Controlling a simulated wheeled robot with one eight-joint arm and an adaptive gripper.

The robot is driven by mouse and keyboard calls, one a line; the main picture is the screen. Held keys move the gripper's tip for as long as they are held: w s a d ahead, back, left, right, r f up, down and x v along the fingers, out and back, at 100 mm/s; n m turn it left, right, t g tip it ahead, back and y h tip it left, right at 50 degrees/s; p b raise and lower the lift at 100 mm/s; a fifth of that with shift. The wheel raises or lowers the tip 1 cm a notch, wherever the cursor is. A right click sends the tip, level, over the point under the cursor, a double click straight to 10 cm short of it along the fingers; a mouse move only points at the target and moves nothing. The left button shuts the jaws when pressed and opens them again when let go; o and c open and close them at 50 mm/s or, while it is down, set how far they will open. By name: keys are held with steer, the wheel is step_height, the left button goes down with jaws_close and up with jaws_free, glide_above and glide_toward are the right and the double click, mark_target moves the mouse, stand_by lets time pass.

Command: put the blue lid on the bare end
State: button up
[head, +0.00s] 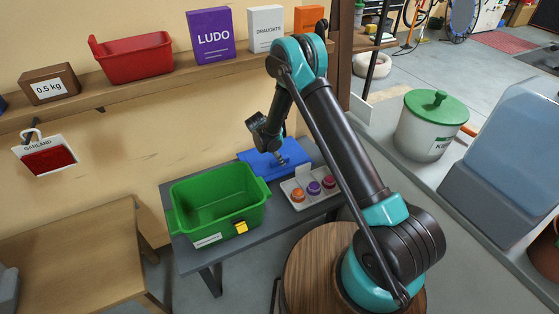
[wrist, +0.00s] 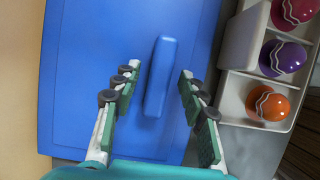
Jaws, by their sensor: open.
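The blue lid (head: 258,168) is a flat rectangular panel at the far side of the grey bench (head: 240,240), behind the small tray and to the right of the green crate. It fills much of the wrist view (wrist: 85,80), with its raised bar handle (wrist: 161,75) near the middle. My gripper (wrist: 157,85) is open over the lid, with one finger on each side of the handle and a visible gap to both. In the head view my gripper (head: 281,158) is partly hidden by my arm. What lies directly under the lid is hidden.
The open, empty green crate (head: 190,217) stands left on the bench. A pale tray (head: 292,197) with orange, purple and crimson balls sits close beside the lid. A wooden table (head: 75,240) stands at left. The wall shelf (head: 120,90) runs behind.

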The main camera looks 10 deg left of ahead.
steer(key=v, duration=1.1)
steer(key=s+d+r+m+y, duration=0.1)
steer(key=s+d+r+m, duration=0.1)
steer(key=d+r+m, duration=0.65)
steer(key=s+d+r+m+y, duration=0.1)
steer(key=s+d+r+m, duration=0.2)
steer(key=d, duration=0.4)
steer(key=s+d+r+m, duration=0.1)
steer(key=s+d+r, duration=0.3)
steer(key=d, duration=0.3)
steer(key=s+d+m+y, duration=0.1)
steer(key=s+d+m, duration=0.4)
steer(key=s, duration=0.4)
steer(key=s+d+m+t, duration=0.1)
steer(key=s+d+m, duration=0.5)
steer(key=s, duration=0.4)
steer(key=shift+d+r+m+t+y, duration=0.2)
steer(key=shift+d+m+t+y, duration=0.1)
steer(key=shift+m+y, duration=0.15)
steer(key=shift+o, duration=0.6)
steer(key=shift+s+f, duration=0.1)
steer(key=shift+s, duration=0.3)
